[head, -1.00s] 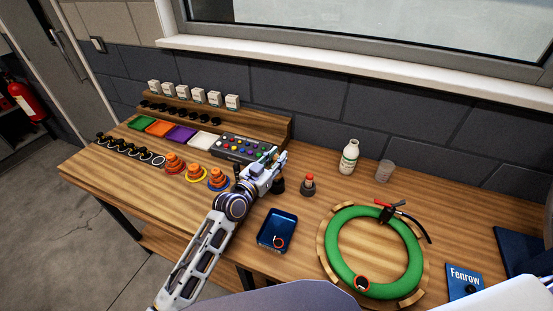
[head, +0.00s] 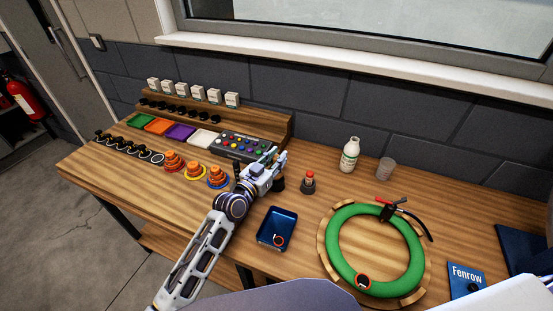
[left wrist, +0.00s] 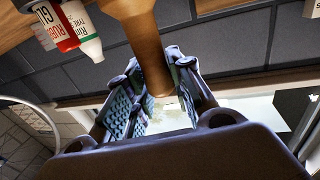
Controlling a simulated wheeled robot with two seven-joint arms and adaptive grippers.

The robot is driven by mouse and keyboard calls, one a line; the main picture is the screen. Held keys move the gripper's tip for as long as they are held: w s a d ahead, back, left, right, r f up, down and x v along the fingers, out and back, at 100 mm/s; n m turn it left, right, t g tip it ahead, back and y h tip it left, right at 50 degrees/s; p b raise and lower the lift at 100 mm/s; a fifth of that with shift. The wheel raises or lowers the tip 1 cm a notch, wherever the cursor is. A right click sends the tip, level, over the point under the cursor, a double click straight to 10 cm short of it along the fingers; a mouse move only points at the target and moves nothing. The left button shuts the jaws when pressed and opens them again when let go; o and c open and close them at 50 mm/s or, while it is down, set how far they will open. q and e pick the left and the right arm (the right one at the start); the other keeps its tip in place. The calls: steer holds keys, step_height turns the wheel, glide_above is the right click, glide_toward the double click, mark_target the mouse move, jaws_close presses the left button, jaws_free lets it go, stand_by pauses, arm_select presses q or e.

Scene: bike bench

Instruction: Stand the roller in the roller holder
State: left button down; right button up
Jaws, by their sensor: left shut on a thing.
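My left gripper (head: 274,160) is over the middle of the bench. In the left wrist view it (left wrist: 160,95) is shut on the roller's brown handle (left wrist: 146,45), which passes between the two finger pads. The roller's working end is out of that view. In the head view the gripper covers most of the roller. A dark, rounded piece (head: 278,185) shows just beyond the gripper, low near the bench top. It looks like the roller holder, partly hidden. I cannot tell whether the roller touches it or stands in it. My right gripper is not in view.
A red-topped glue bottle (head: 309,177) in a dark stand is close right of the gripper. A blue tray (head: 264,240) lies in front. Stacked orange rings (head: 174,161) stand left, and a green tyre (head: 336,240) lies right. A white bottle (head: 349,158) and clear cup (head: 385,168) stand behind.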

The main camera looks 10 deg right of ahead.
arm_select(q)
steer(key=shift+f, duration=0.3)
steer(key=shift+f+b, duration=0.6)
steer(key=shift+b, duration=0.15)
stand_by(0.5)
steer(key=c, duration=1.2)
jaws_free()
steer(key=shift+o, duration=0.2)
steer(key=v, duration=1.2)
steer(key=shift+r, duration=0.1)
steer(key=shift+s+a, duration=0.1)
steer(key=shift+s, duration=0.05)
